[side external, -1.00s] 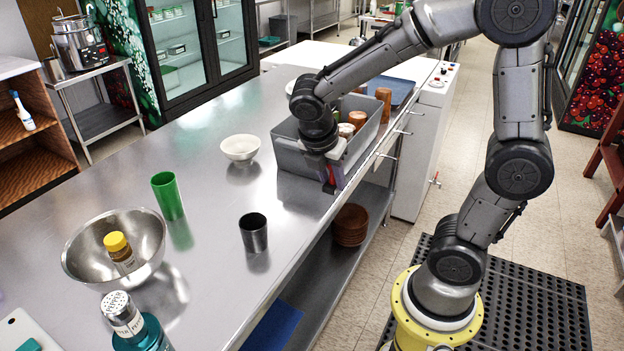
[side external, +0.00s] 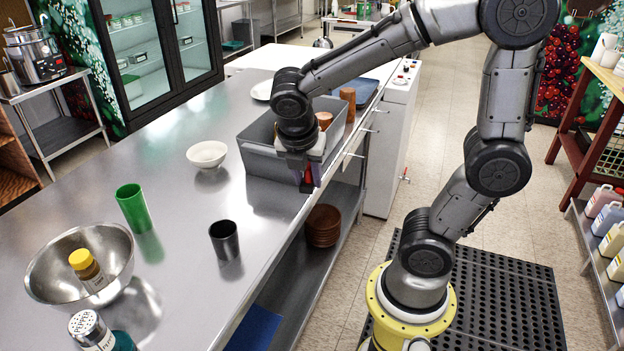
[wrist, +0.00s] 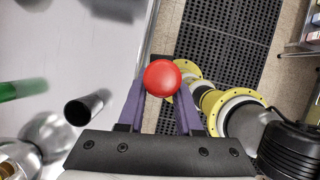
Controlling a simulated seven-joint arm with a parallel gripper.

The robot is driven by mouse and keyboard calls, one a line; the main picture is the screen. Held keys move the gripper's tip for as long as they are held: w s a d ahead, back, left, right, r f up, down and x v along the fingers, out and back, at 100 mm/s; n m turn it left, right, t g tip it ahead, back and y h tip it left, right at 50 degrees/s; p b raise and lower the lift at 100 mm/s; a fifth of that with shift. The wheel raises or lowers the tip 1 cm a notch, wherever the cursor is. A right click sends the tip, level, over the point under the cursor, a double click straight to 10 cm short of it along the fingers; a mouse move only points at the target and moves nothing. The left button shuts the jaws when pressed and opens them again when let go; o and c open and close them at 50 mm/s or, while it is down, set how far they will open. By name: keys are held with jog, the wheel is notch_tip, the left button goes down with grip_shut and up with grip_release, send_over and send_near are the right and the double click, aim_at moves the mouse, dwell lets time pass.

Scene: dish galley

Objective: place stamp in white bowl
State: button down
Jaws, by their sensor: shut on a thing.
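The stamp (wrist: 162,78) shows a round red top in the wrist view, between the two purple fingers of my gripper (wrist: 160,100). My gripper (side external: 305,180) is shut on it. In the side view the red part of the stamp (side external: 306,187) hangs just below the fingers, by the near corner of the grey bin at the counter's front edge. The white bowl (side external: 207,153) stands upright on the steel counter, left of my gripper and apart from it. Its inside looks empty. I cannot make out the bowl in the wrist view.
The grey bin (side external: 262,163) holds brown cups and sits right of the bowl. A green cup (side external: 133,208), a dark cup (side external: 224,240) and a steel mixing bowl (side external: 48,277) with a yellow-capped bottle (side external: 86,268) stand nearer the camera. The counter around the white bowl is clear.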

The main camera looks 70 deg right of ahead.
jog(key=w+r+n+t, duration=0.1)
jog(key=w+r+n, duration=0.15)
jog(key=w, duration=0.35)
jog(key=w+r+n+t, duration=0.1)
jog(key=w+r+n, duration=0.1)
jog(key=w+r, duration=0.3)
jog(key=w+d+r+n+y, duration=0.1)
jog(key=w+d, duration=0.1)
jog(key=w, duration=0.6)
jog(key=w+d+r+n+y, duration=0.1)
jog(key=w+r+n, duration=0.1)
jog(key=w, duration=0.6)
send_over(207, 149)
jog(key=s+a, duration=0.4)
notch_tip(207, 149, down, 10)
jog(key=f, duration=0.1)
jog(key=shift+t+h, duration=0.3)
jog(key=shift+a+f, duration=0.15)
jog(key=shift+f, duration=4.8)
